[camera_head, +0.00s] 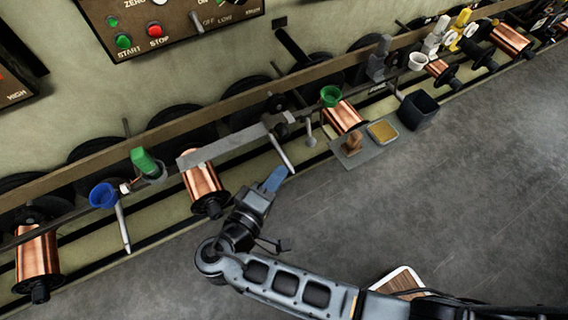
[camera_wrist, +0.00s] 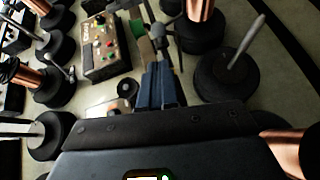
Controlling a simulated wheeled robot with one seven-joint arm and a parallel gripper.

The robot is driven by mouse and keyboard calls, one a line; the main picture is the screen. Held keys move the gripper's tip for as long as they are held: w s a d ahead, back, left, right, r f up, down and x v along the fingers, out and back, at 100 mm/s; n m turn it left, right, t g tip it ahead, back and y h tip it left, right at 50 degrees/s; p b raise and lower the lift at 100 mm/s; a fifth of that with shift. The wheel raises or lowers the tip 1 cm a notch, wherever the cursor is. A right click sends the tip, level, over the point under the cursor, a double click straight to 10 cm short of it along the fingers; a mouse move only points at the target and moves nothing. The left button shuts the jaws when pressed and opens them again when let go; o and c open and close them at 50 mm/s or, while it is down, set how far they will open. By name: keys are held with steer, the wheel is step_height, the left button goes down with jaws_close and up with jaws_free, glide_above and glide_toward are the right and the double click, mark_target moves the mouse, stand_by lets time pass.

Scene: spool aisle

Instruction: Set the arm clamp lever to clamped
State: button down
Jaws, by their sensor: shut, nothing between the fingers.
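A pale grey lever (camera_head: 282,153) hangs down and to the right from a dark pivot at the end of a flat grey arm (camera_head: 225,146). It looks like the arm clamp lever; I see no label on it. My gripper (camera_head: 273,179) has blue fingers and is shut and empty. Its tips are close to the lever's lower end in the head view; I cannot tell whether they touch. In the wrist view my gripper (camera_wrist: 158,82) points toward the machine, its fingers together. A pale rod (camera_wrist: 246,42) stands to its right there; I cannot tell which lever it is.
Copper spools (camera_head: 203,184) line the rail on both sides. Another pale lever (camera_head: 122,227) hangs below a blue cup (camera_head: 103,195). A grey tray (camera_head: 364,151) and a dark bin (camera_head: 418,109) are to the right. A control panel (camera_head: 170,28) is above. The floor in front is mostly clear.

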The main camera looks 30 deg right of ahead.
mark_target(312, 145)
steer(key=x, duration=0.8)
steer(key=shift+w+d, duration=0.2)
steer(key=shift+d, duration=0.1)
steer(key=shift+d, duration=0.1)
steer(key=shift+s+d+n+t+y, duration=0.2)
steer(key=shift+n+t+y, duration=0.1)
steer(key=shift+t, duration=0.1)
steer(key=shift+s+d+n+p, duration=0.15)
steer(key=shift+s+n+p, duration=0.05)
steer(key=shift+n+p, duration=0.15)
steer(key=shift+s+d+n+t+y+p, duration=0.5)
steer(key=shift+d+n+t+y, duration=0.25)
steer(key=shift+t+y, duration=0.35)
steer(key=s+d+n+t+y+b, duration=0.1)
steer(key=d+n+t+y+b, duration=0.1)
steer(key=d, duration=0.4)
steer(key=shift+s+d+n+t+y+b, duration=0.15)
steer(key=shift+d+n+t+y+b, duration=0.2)
steer(key=shift+n+y+b, duration=0.35)
